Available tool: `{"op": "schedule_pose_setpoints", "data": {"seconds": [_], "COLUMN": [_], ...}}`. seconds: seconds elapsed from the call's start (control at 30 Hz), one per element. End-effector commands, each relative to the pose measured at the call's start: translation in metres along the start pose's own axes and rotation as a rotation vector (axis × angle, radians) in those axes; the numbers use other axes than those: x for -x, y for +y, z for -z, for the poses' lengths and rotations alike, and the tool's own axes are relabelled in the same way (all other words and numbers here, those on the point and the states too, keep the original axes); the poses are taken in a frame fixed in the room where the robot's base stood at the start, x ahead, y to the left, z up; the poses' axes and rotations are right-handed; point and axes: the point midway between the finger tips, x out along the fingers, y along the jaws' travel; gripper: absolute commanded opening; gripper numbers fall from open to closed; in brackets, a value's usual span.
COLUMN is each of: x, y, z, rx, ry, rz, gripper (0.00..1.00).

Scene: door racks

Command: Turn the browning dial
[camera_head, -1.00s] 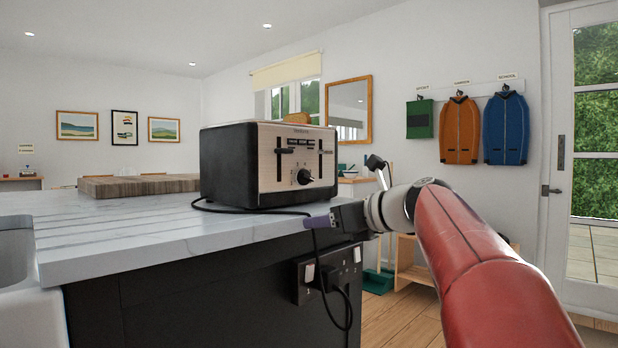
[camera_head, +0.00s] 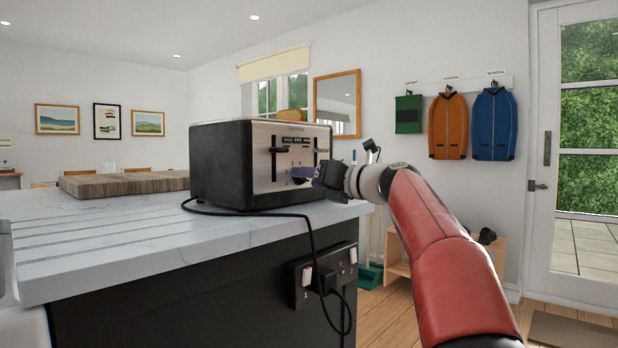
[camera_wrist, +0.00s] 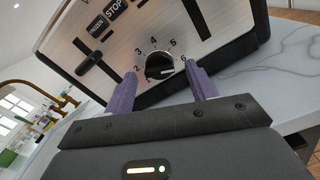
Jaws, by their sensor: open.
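The black and steel toaster (camera_head: 222,165) stands on the marble worktop, its control face toward my gripper. In the wrist view the browning dial (camera_wrist: 159,66) is a dark round knob with a pale pointer, ringed by numbers. My gripper (camera_wrist: 160,88) is open, its two purple fingers on either side of the dial in the picture. I cannot tell whether they touch it.
A black cord runs from the toaster over the worktop edge (camera_head: 130,253) to a wall socket (camera_head: 322,274) on the cabinet side. A wooden board (camera_head: 120,183) lies behind the toaster. Slice tops show above the toaster. Floor right of the counter is partly clear.

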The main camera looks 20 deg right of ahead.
Motion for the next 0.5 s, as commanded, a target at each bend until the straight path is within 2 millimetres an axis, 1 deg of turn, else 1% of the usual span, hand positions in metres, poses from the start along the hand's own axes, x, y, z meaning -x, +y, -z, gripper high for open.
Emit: {"op": "schedule_pose_setpoints", "data": {"seconds": [0.03,0.1,0.37,0.47,0.5], "x": [-0.0051,-0.0084,-0.0099,-0.0098,-0.0098], "y": [0.0005,0.0007,0.0003,0.0003,0.0003], "z": [0.0,-0.0001,0.0002,0.0002,0.0002], "rx": [-0.001,0.0,0.0,0.0,0.0], "ry": [0.001,0.0,0.0,0.0,0.0], "rz": [-0.003,-0.002,0.0,0.0,0.0], "gripper": [0.56,0.56,0.56,0.46,0.41]}}
